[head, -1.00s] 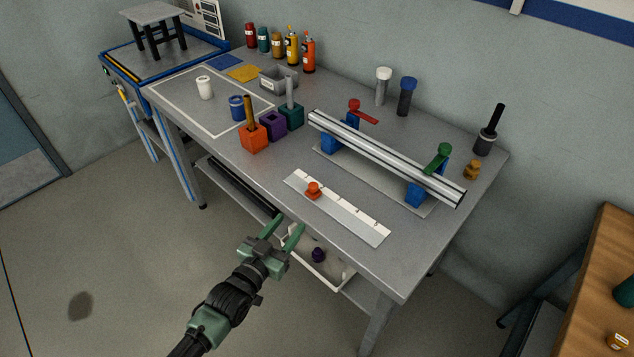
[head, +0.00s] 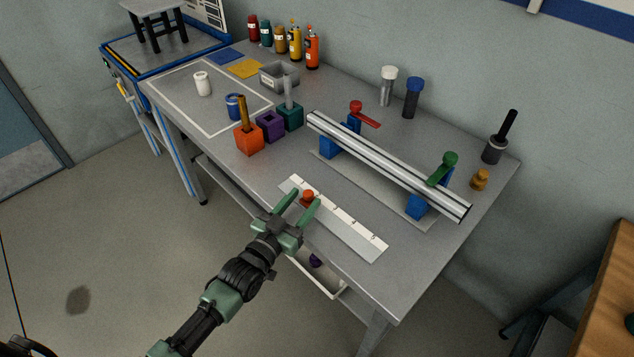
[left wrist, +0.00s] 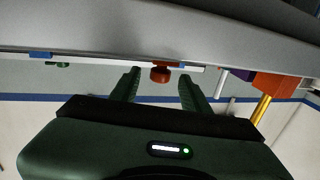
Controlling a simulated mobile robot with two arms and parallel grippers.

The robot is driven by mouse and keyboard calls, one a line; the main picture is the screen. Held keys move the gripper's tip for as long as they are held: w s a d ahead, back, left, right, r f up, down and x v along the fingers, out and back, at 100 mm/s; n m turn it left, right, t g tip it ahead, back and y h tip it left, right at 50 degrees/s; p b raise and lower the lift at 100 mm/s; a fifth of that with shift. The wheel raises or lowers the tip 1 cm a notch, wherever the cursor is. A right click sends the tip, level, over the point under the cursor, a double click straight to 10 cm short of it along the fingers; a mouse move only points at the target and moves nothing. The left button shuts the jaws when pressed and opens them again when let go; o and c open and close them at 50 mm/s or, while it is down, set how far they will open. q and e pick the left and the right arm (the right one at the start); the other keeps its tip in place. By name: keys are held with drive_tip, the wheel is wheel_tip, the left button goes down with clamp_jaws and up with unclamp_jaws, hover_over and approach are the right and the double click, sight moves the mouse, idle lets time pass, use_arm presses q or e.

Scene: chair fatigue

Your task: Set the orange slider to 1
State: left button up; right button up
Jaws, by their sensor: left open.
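The orange slider (head: 307,197) sits on the white scale strip (head: 350,232), near its upper-left end. The strip lies near the front edge of the grey table. My left gripper (head: 298,204) is open, with one finger on each side of the slider's knob in the head view. In the left wrist view the orange slider (left wrist: 161,73) shows between the two open fingers (left wrist: 158,88), nearer their tips. I cannot tell whether a finger touches it. The scale's numbers are too small to read. My right gripper is not in view.
Behind the strip, a metal rail (head: 390,165) rests on blue supports with red and green levers. An orange block (head: 249,139), a purple block (head: 270,126) and a teal block (head: 290,115) stand to the left. A white drawer or bin (head: 318,276) is below the table edge.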

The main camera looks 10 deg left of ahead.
sight(310, 190)
use_arm(q)
drive_tip(key=x, duration=0.6)
drive_tip(key=shift+r, duration=0.1)
drive_tip(key=shift+s, duration=0.1)
clamp_jaws()
drive_tip(key=shift+a, duration=0.1)
idle(1.1)
